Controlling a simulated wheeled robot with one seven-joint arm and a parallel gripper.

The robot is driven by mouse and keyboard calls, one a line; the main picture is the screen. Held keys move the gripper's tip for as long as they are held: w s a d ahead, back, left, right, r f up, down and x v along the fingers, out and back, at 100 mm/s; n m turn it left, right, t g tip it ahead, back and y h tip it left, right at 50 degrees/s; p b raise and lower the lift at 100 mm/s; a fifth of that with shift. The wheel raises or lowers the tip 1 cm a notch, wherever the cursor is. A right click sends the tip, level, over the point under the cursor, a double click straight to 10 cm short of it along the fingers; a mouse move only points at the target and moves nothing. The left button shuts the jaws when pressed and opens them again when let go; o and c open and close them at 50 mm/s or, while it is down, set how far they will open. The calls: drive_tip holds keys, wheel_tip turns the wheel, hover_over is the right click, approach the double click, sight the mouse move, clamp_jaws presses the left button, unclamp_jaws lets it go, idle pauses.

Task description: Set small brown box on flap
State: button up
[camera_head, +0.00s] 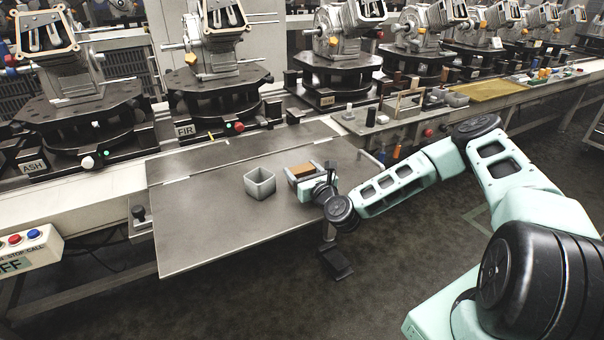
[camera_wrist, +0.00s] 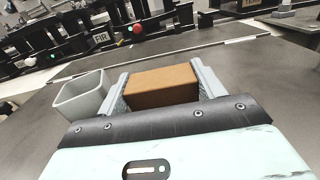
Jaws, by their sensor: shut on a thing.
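The small brown box (camera_wrist: 162,86) is between the fingers of my gripper (camera_wrist: 160,88) in the wrist view. My gripper is shut on it, with one grey finger on each side. In the head view the brown box (camera_head: 301,170) and my gripper (camera_head: 303,174) are over the right part of the grey metal flap (camera_head: 205,235). The box looks level and low over the flap; I cannot tell whether it touches the surface.
A grey open-topped square cup (camera_head: 260,184) stands on the flap just left of my gripper. Fixtures on dark round bases, labelled FIR (camera_head: 186,130) and ASH (camera_head: 33,165), line the conveyor behind. The flap's left and front areas are clear. A button box (camera_head: 27,246) is at far left.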

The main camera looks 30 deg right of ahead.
drive_tip(key=shift+f, duration=0.3)
drive_tip(key=shift+f, duration=0.1)
drive_tip(key=shift+f, duration=0.15)
drive_tip(key=o, duration=1)
drive_tip(key=shift+r, duration=0.35)
drive_tip(key=s+b, duration=0.1)
drive_tip(key=s, duration=1.1)
drive_tip(key=shift+f, duration=0.1)
